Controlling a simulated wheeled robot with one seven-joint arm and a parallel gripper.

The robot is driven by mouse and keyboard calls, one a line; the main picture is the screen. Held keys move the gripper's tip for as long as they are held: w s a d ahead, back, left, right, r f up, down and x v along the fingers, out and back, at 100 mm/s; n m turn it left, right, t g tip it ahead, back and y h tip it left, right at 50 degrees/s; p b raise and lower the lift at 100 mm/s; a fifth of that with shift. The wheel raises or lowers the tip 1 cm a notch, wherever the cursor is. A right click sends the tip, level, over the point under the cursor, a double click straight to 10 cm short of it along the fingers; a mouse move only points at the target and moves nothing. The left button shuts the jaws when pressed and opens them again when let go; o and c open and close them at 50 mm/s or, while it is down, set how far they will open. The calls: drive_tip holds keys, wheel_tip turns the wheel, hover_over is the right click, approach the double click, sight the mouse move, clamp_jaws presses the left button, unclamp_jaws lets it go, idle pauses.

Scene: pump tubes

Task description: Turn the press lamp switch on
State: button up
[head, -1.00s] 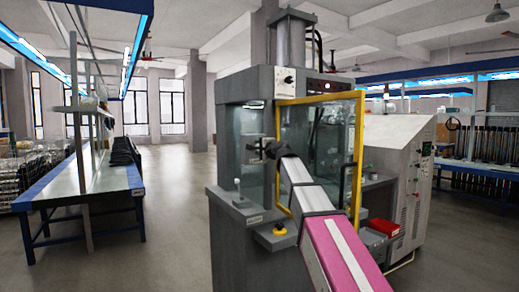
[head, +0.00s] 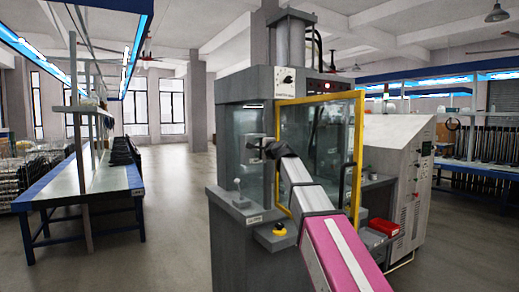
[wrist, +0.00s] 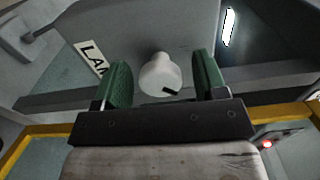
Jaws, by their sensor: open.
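The press lamp switch is a round white knob (wrist: 160,75) with a black mark, on a grey panel in the wrist view. A white label reading "LAM" (wrist: 92,58), partly covered, is beside it. My gripper (wrist: 163,80) is open, with one green pad on each side of the knob and a narrow gap at both sides. In the head view my gripper (head: 264,148) is at a small grey box (head: 255,142) on the front of the press (head: 240,130). The knob is not clear there.
A yellow-framed glass guard (head: 358,150) stands right beside my arm. A dial (head: 288,75) is higher on the press. A bright white strip (wrist: 228,27) shows in the wrist view.

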drive_tip(key=shift+s, duration=0.15)
drive_tip(key=v, duration=1)
drive_tip(key=shift+s+d, duration=0.2)
drive_tip(key=shift+d, duration=0.05)
